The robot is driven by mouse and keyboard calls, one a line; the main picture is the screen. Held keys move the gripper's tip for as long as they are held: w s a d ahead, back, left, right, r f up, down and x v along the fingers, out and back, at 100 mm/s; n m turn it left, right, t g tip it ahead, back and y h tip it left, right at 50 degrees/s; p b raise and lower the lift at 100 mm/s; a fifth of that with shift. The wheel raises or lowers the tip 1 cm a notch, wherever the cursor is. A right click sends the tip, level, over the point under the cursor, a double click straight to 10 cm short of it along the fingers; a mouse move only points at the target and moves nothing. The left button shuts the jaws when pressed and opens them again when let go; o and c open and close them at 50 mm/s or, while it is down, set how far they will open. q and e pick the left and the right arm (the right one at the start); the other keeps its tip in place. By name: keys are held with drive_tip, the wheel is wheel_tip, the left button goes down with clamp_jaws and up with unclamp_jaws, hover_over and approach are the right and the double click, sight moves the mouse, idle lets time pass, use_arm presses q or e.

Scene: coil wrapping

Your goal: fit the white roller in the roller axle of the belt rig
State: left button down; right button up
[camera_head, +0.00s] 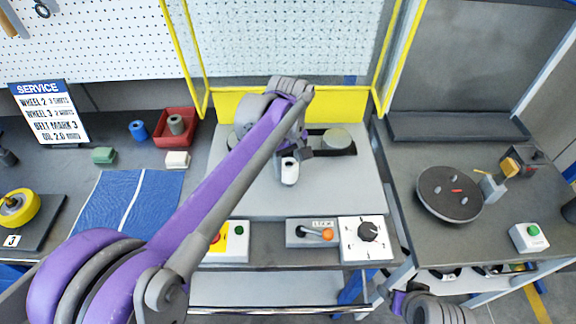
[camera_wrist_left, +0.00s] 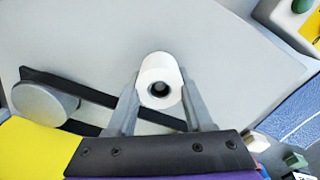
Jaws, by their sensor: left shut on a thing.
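The white roller (camera_head: 289,172) is held over the grey plate of the belt rig (camera_head: 340,190). In the left wrist view the roller (camera_wrist_left: 161,75) sits between the two fingers of my left gripper (camera_wrist_left: 160,95), with its dark bore facing the camera. My left gripper (camera_head: 291,155) is shut on it. The black belt shows behind it with a round grey pulley (camera_head: 336,139), also in the wrist view (camera_wrist_left: 44,103). My arm covers part of the belt. I cannot make out the roller axle. My right gripper's fingers are not in view.
A yellow guard (camera_head: 345,105) stands behind the rig. A lever box (camera_head: 312,233), a dial box (camera_head: 364,239) and a button box (camera_head: 230,241) line the front. A red bin (camera_head: 176,128) and blue mat (camera_head: 130,200) lie left. A dark turntable (camera_head: 449,194) is right.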

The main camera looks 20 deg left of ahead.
use_arm(q)
drive_tip(key=shift+f+b, duration=0.3)
drive_tip(key=shift+f, duration=0.35)
drive_tip(key=shift+c, duration=1)
unclamp_jaws()
wheel_tip(320, 180, up, 11)
drive_tip(key=shift+f+p, duration=0.1)
drive_tip(key=shift+p, duration=0.35)
